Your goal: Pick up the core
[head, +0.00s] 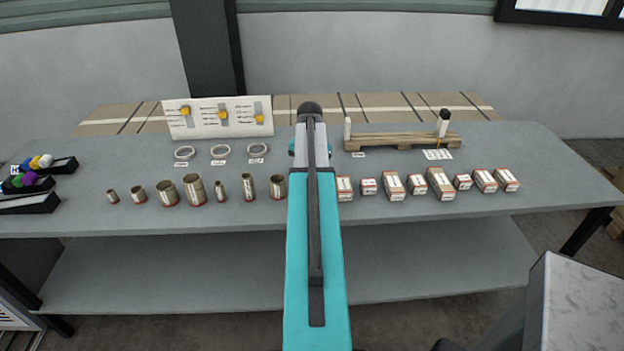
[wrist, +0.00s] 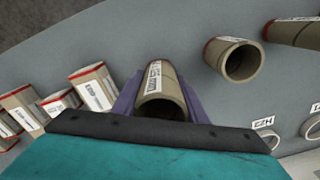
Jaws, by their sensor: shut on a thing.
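A tan cardboard core (wrist: 160,97) with a white printed label sits between the purple fingers of my gripper (wrist: 157,88) in the wrist view. My gripper is shut on it. I see its open end and a red rim at its far end; I cannot tell whether it is off the table. In the head view my teal arm hides this core and the fingers. Several other cores, such as the one left of my arm (head: 277,187), stand in a row on the grey table (head: 100,222). That neighbour also shows in the wrist view (wrist: 237,62), apart from my gripper.
A row of labelled cartons (head: 440,183) is right of my arm. The table's front strip is clear.

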